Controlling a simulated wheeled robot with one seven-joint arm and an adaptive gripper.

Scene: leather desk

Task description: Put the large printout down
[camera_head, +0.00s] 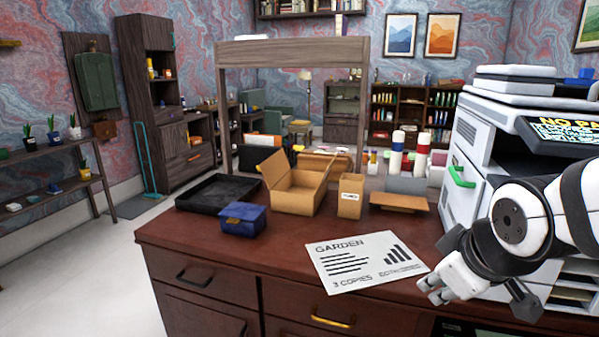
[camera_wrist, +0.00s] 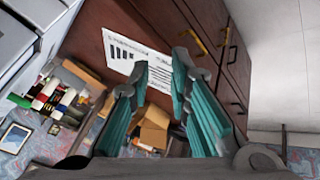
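The large printout (camera_head: 366,262) is a white sheet marked GARDEN and 3 COPIES, with text lines and a bar chart. It appears to lie flat near the desk's (camera_head: 285,237) front edge. My gripper (camera_head: 436,287) is beside the sheet's lower right corner in the head view. In the wrist view its two teal-padded fingers (camera_wrist: 160,62) stand apart, with the printout (camera_wrist: 122,52) showing beyond and between them. No grip on the sheet shows; the exact gap between fingertips and paper cannot be told.
Behind the sheet stand a blue box (camera_head: 243,218), a black tray (camera_head: 207,193), an open cardboard box (camera_head: 295,187), a small carton (camera_head: 350,196) and a brown low stand (camera_head: 399,202). A white printer (camera_head: 478,150) fills the right side. The desk is clear left of the sheet.

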